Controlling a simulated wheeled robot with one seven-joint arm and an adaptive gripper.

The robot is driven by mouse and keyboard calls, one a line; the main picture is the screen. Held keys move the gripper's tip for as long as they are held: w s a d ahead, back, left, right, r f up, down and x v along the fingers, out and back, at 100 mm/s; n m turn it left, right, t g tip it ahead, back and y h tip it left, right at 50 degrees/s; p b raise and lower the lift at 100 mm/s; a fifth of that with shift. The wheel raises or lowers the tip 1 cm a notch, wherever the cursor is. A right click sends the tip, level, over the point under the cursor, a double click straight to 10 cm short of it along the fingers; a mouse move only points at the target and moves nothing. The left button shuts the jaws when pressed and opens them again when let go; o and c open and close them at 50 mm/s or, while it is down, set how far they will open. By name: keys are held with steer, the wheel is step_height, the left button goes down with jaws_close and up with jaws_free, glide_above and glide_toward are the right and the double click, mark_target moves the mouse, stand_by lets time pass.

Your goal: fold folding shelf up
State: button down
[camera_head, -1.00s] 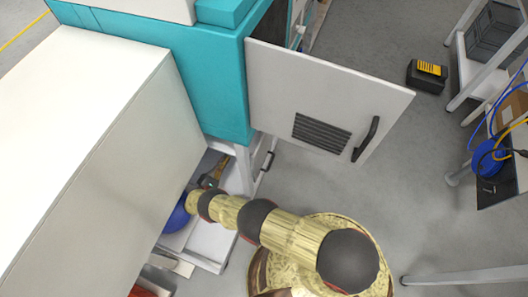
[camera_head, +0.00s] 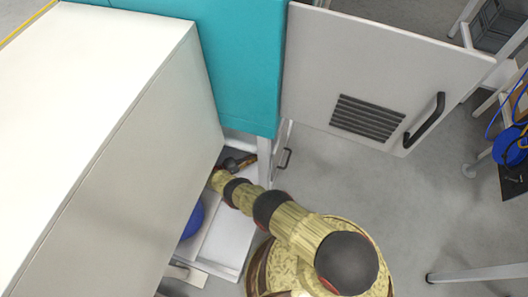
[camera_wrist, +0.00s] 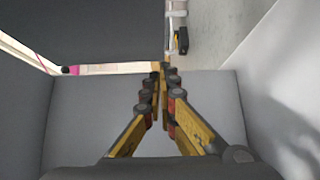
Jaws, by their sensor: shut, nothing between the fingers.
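A white flat panel (camera_head: 232,232), which may be the folding shelf, lies low between the large white box and my arm. It looks roughly level, and the box hides part of it. My gripper (camera_head: 241,162) is at the panel's far end, below the teal cabinet, partly hidden by the cabinet and my arm. In the wrist view the fingers of my gripper (camera_wrist: 164,76) come together at the tips with nothing between them. They are in front of a plain light grey surface (camera_wrist: 215,105); whether they touch it I cannot tell.
The teal cabinet (camera_head: 240,60) has a grey door (camera_head: 385,65) standing open with a black handle. The large white box (camera_head: 110,150) fills the left. A blue round object (camera_head: 194,220) sits beside the panel.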

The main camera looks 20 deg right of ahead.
steer(key=w+d, duration=0.2)
steer(key=d, duration=0.7)
steer(key=shift+d, duration=0.35)
steer(key=d, duration=0.1)
steer(key=s+d, duration=0.2)
steer(key=shift+f+p, duration=0.25)
steer(key=shift+p, duration=0.15)
steer(key=shift+a, duration=0.1)
steer(key=s+a, duration=0.2)
steer(key=a, duration=0.9)
steer(key=shift+s+a, duration=0.2)
steer(key=shift+a, duration=0.1)
